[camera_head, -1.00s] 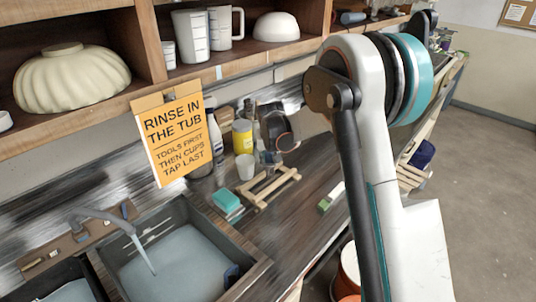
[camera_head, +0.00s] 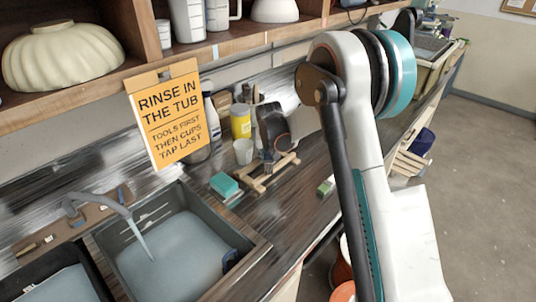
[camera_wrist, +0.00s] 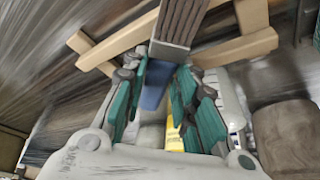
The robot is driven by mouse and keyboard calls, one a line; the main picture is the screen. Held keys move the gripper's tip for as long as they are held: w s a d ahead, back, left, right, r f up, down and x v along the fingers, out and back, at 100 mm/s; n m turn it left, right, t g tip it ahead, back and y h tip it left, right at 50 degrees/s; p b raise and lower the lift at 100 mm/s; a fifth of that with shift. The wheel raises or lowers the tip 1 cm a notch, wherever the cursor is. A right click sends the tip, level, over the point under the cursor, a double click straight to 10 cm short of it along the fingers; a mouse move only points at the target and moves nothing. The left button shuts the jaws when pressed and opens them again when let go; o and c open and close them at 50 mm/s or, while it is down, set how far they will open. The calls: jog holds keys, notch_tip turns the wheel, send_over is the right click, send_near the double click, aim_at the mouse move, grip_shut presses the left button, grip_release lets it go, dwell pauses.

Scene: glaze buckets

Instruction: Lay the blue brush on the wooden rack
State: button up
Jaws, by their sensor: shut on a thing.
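The blue brush shows in the wrist view with its blue handle (camera_wrist: 154,88) between the teal fingers of my gripper (camera_wrist: 160,98). Its dark bristle end points to the top of that view. My gripper is shut on the handle. The wooden rack's bars (camera_wrist: 238,48) pass on both sides of the brush, close to it. In the head view the light wooden rack (camera_head: 258,185) stands on the counter, and my gripper (camera_head: 267,160) is right over it. The brush is hard to make out there. I cannot tell whether it touches the rack.
A teal sponge (camera_head: 224,185) lies left of the rack. A white cup (camera_head: 243,151) and a yellow container (camera_head: 241,121) stand behind it. The tap runs into the water-filled sink (camera_head: 255,255) at lower left. A small green-topped block (camera_head: 326,187) lies to the right.

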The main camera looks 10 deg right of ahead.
jog(key=shift+f+b, duration=0.45)
jog(key=shift+f, duration=0.1)
jog(key=o, duration=1.2)
